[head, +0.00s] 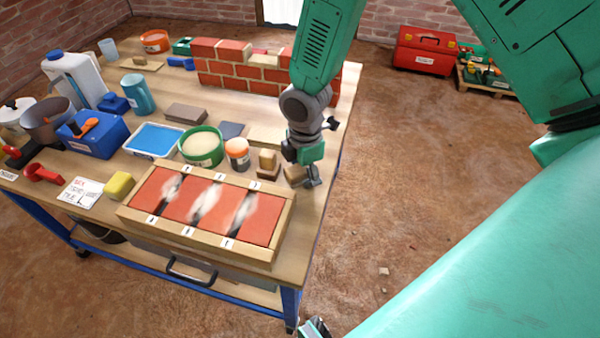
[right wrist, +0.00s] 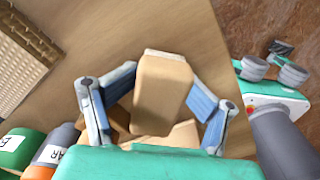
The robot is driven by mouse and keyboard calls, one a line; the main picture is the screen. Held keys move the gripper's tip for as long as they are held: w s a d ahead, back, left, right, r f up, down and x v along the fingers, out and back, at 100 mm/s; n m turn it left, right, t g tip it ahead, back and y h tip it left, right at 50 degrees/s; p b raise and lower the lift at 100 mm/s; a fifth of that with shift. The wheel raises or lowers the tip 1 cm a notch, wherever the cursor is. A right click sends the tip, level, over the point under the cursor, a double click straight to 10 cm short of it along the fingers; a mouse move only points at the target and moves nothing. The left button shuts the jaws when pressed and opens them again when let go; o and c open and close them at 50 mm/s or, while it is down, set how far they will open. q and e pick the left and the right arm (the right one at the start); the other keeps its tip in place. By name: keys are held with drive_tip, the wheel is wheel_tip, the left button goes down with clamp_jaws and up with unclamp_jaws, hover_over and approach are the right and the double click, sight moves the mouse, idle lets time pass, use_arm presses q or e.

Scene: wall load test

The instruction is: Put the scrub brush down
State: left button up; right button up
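My right gripper (head: 302,180) hangs low over the right edge of the workbench, beside the framed tile panel. In the right wrist view its two blue-padded fingers (right wrist: 163,82) stand on either side of a tan wooden block, which I take to be the scrub brush (right wrist: 163,95). The fingertips appear to touch its sides. In the head view the brush (head: 295,173) is small and partly hidden by the gripper; I cannot tell whether it touches the bench. Only a grey and teal piece, possibly my left gripper (head: 315,328), shows at the bottom edge.
The workbench (head: 312,215) has a bare strip at its right edge. A wooden block (head: 267,160), an orange-lidded jar (head: 237,153) and a green tub (head: 202,148) stand left of my right gripper. The framed red tile panel (head: 205,210) is in front. A brick wall section (head: 240,75) stands behind.

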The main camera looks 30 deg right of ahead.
drive_tip(key=shift+s+d+f, duration=0.15)
drive_tip(key=shift+s+f, duration=0.05)
drive_tip(key=shift+f, duration=0.05)
use_arm(q)
drive_tip(key=shift+d+r, duration=0.15)
drive_tip(key=shift+d, duration=0.15)
use_arm(e)
drive_tip(key=shift+d+r, duration=0.15)
drive_tip(key=shift+r, duration=0.25)
use_arm(q)
wheel_tip(320, 180, up, 5)
drive_tip(key=p, duration=0.4)
drive_tip(key=shift+a+f+p, duration=0.1)
drive_tip(key=shift+f+p, duration=0.1)
drive_tip(key=shift+p, duration=0.15)
use_arm(e)
wheel_tip(320, 180, up, 13)
drive_tip(key=shift+a+f, duration=0.1)
drive_tip(key=shift+a, duration=0.1)
